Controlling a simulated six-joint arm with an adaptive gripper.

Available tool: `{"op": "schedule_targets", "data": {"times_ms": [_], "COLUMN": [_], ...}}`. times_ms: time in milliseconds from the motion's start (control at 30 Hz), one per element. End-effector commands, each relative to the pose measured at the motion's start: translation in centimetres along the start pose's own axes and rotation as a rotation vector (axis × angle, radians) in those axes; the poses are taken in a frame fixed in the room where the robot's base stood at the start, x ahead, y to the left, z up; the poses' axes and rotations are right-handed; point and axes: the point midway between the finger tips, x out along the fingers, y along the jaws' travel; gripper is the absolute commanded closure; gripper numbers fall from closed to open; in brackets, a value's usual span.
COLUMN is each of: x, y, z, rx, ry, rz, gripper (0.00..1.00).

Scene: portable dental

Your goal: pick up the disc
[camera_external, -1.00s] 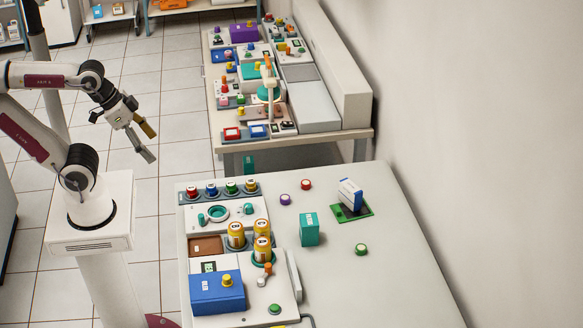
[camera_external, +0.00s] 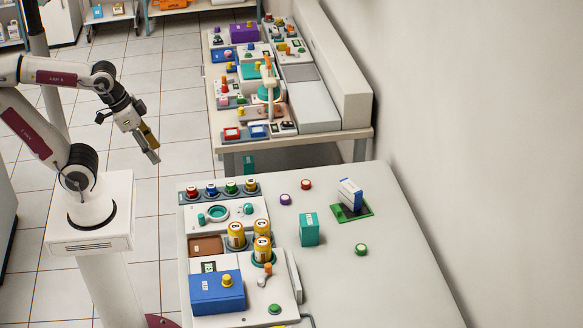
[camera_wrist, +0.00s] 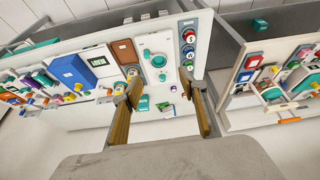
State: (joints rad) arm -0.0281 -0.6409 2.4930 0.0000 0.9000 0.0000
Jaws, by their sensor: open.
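Three small loose discs lie on the white table in the external view: a purple-rimmed disc (camera_external: 285,199), a red disc (camera_external: 306,184) and a green disc (camera_external: 361,249). Which one the task means, I cannot tell. My gripper (camera_external: 152,149) is in the air left of the table, well away from all three. In the wrist view my gripper (camera_wrist: 165,98) has its two fingers spread wide, with nothing held between them. The discs are too small there to tell apart with certainty.
A teal box (camera_external: 310,229) and a green board with a blue-white block (camera_external: 350,195) stand near the discs. A panel with yellow jars (camera_external: 236,236) and a blue box (camera_external: 217,292) fills the table's left side. The table's right front is clear.

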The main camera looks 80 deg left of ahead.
Motion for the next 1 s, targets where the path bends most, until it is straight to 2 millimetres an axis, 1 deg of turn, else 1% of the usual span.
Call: {"op": "schedule_targets", "data": {"times_ms": [167, 367, 767, 1000], "x": [1.6, 3.3, 7.3, 10.3], "y": [-0.3, -0.4, -0.5, -0.5], "z": [-0.6, -1.8, -5.1, -7.3], "rx": [-0.023, -0.053, -0.073, -0.066], "ry": [-0.075, -0.138, -0.224, -0.258], "rz": [-0.001, 0.01, 0.047, 0.077], "gripper": [0.57, 0.57, 0.57, 0.57]}}
